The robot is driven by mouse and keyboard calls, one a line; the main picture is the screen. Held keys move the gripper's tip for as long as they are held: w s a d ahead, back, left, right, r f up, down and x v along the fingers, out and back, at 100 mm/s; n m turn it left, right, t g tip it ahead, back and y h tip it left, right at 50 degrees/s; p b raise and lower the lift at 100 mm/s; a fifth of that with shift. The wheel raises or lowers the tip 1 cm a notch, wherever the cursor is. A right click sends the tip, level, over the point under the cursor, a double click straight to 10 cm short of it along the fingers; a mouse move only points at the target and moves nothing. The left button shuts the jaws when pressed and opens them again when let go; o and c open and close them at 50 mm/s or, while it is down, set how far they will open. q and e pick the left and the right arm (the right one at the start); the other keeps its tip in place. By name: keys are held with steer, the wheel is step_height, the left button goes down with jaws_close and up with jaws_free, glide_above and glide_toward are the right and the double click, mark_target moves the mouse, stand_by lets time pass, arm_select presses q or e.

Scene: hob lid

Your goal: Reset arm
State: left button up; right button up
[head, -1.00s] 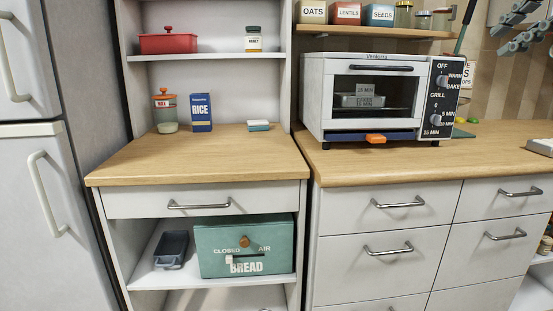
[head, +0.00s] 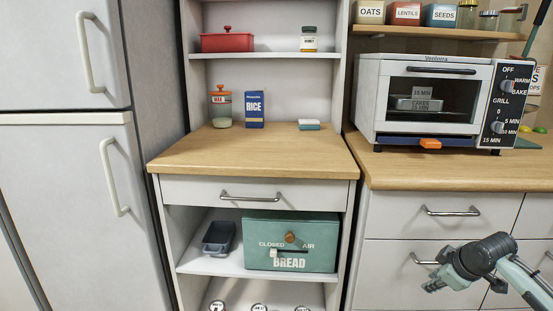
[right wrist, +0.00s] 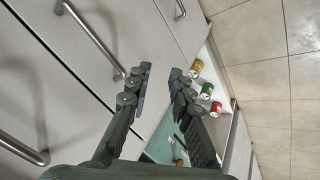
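My right gripper (head: 450,272) is at the lower right of the head view, in front of the drawer fronts to the right of the bread box shelf. It also shows in the right wrist view (right wrist: 161,80), where its two dark fingers are apart with nothing between them. It looks clear of the cabinet. My left gripper is not in view.
Drawers with bar handles (head: 453,211) stand close by my right gripper. The teal bread box (head: 268,258) and a grey-blue tray (head: 218,239) sit on the shelf. A toaster oven (head: 380,75) stands on the counter. Floor (right wrist: 260,90) is open in the wrist view.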

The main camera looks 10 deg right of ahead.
steer(key=s+a+f+m+g, duration=0.1)
steer(key=s+a+f, duration=0.35)
steer(key=f, duration=0.45)
steer(key=s+a+f+m+g, duration=0.1)
steer(key=s+a+f, duration=0.3)
steer(key=f, duration=0.5)
steer(key=s+a+f+m, duration=0.1)
steer(key=s+a+f, duration=0.5)
steer(key=s, duration=0.2)
steer(key=s+a+f+m+g, duration=0.1)
steer(key=s+a+f, duration=0.4)
steer(key=s+f, duration=0.2)
steer(key=shift+s+a+f+m+g, duration=0.3)
steer(key=shift+s+a+m, duration=0.1)
steer(key=shift+s, duration=0.6)
steer(key=shift+d+r, duration=0.1)
